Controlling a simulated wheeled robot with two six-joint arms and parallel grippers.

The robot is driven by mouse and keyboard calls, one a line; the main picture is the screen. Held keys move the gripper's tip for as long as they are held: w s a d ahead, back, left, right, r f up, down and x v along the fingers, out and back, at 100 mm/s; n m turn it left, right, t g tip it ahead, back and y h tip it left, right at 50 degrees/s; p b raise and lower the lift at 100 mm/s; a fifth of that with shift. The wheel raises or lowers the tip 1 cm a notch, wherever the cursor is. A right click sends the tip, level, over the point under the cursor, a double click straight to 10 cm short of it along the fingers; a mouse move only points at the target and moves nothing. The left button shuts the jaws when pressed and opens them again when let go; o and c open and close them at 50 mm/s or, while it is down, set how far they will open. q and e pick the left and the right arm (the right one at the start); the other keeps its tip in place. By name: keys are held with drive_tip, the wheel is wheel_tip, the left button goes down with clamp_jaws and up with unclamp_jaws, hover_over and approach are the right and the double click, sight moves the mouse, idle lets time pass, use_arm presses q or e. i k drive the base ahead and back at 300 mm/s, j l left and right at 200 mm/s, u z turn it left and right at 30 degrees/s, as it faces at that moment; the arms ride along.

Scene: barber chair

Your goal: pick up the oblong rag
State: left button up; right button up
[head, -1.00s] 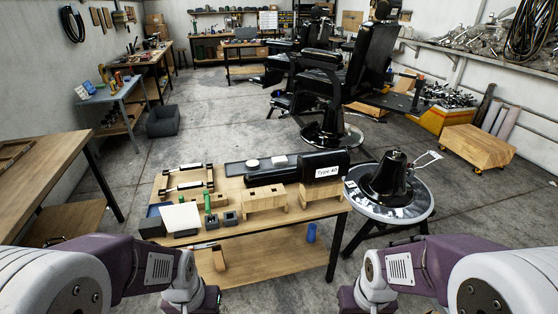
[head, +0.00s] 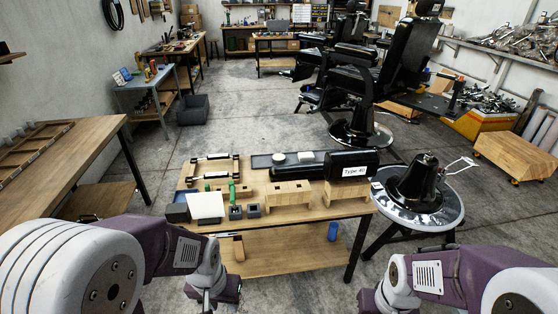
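No thing in the head view can be surely told as the oblong rag. A white flat rectangular piece (head: 205,206) leans or lies at the front left of the wooden workbench (head: 300,213), but I cannot tell whether it is cloth. My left gripper (head: 222,298) hangs low in front of the bench's left part, partly cut off by the bottom edge; its fingers are not clear. My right gripper (head: 376,303) is at the bottom edge, right of the bench, mostly cut off. Neither gripper visibly touches anything on the bench.
The bench carries wooden blocks (head: 274,193), a black cylinder labelled "Type 40" (head: 345,160) and a dark tray (head: 262,161). A blue cylinder (head: 333,231) stands on its lower shelf. A round metal base (head: 440,207) stands right. Another table (head: 90,145) stands left.

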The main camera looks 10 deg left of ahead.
sight(307, 156)
drive_tip(key=i+j+u, duration=0.25)
drive_tip(key=j, duration=0.15)
drive_tip(key=i+j+u, duration=0.1)
drive_tip(key=j+u, duration=0.15)
drive_tip(key=j, duration=0.2)
drive_tip(key=i+j+u, duration=0.55)
drive_tip(key=i+j, duration=0.15)
drive_tip(key=i+j+u, duration=0.5)
drive_tip(key=i, duration=0.45)
drive_tip(key=i+l+z, duration=0.2)
drive_tip(key=i+z, duration=0.2)
drive_tip(key=i, duration=0.35)
drive_tip(key=i+z, duration=0.4)
drive_tip(key=i, duration=0.35)
drive_tip(key=i+j+z, duration=0.25)
drive_tip(key=i+z, duration=0.2)
drive_tip(key=i, duration=0.3)
drive_tip(key=i+l+z, duration=0.25)
drive_tip(key=i+z, duration=0.7)
drive_tip(key=i+j+z, duration=0.15)
drive_tip(key=i+z, duration=0.3)
drive_tip(key=i, duration=0.2)
drive_tip(key=i+j+z, duration=0.45)
drive_tip(key=i+l+z, duration=0.3)
drive_tip(key=z, duration=0.15)
drive_tip(key=i+l+z, duration=0.25)
drive_tip(key=z, duration=0.15)
drive_tip(key=i+z, duration=0.85)
drive_tip(key=k+l, duration=0.05)
